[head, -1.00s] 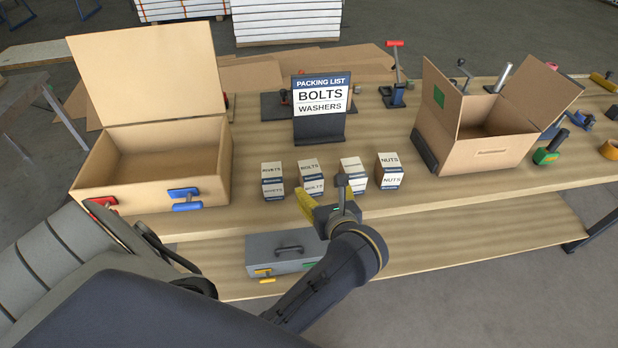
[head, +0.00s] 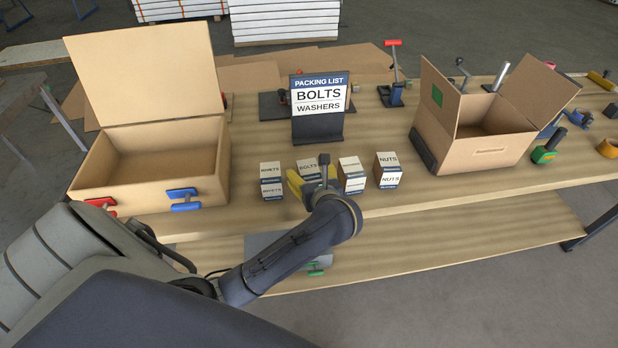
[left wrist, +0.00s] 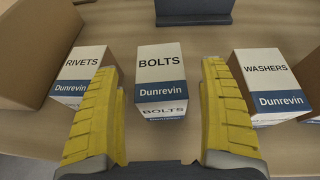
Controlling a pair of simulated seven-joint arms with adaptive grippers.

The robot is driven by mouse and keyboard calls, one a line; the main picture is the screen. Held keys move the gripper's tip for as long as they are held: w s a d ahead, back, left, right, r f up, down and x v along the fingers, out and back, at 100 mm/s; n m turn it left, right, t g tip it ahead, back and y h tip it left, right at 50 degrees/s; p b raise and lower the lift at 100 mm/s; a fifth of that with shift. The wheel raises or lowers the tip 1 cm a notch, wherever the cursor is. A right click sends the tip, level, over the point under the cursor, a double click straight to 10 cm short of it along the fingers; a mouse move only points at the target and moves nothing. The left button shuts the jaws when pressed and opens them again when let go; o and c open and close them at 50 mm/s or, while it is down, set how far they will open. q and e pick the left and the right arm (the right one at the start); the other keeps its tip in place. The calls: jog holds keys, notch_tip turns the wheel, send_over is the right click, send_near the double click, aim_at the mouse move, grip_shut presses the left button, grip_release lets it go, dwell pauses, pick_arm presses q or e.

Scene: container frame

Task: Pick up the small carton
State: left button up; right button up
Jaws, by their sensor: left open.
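Several small white and blue cartons stand in a row on the table. The bolts carton (head: 308,167) shows in the head view partly hidden behind my left gripper (head: 312,187). In the left wrist view the bolts carton (left wrist: 163,82) stands upright just ahead, between the yellow fingers of my open left gripper (left wrist: 161,110); I see no contact. The rivets carton (left wrist: 85,76) is to its left and the washers carton (left wrist: 268,85) to its right. The nuts carton (head: 388,170) is at the row's right end. My right gripper does not show.
A packing list sign (head: 320,95) behind the row reads bolts and washers. A grey case (head: 262,246) on the lower shelf is mostly hidden by my arm.

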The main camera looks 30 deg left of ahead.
pick_arm(q)
jog(key=shift+x, duration=1.2)
jog(key=shift+c, duration=0.2)
jog(key=c, duration=1.5)
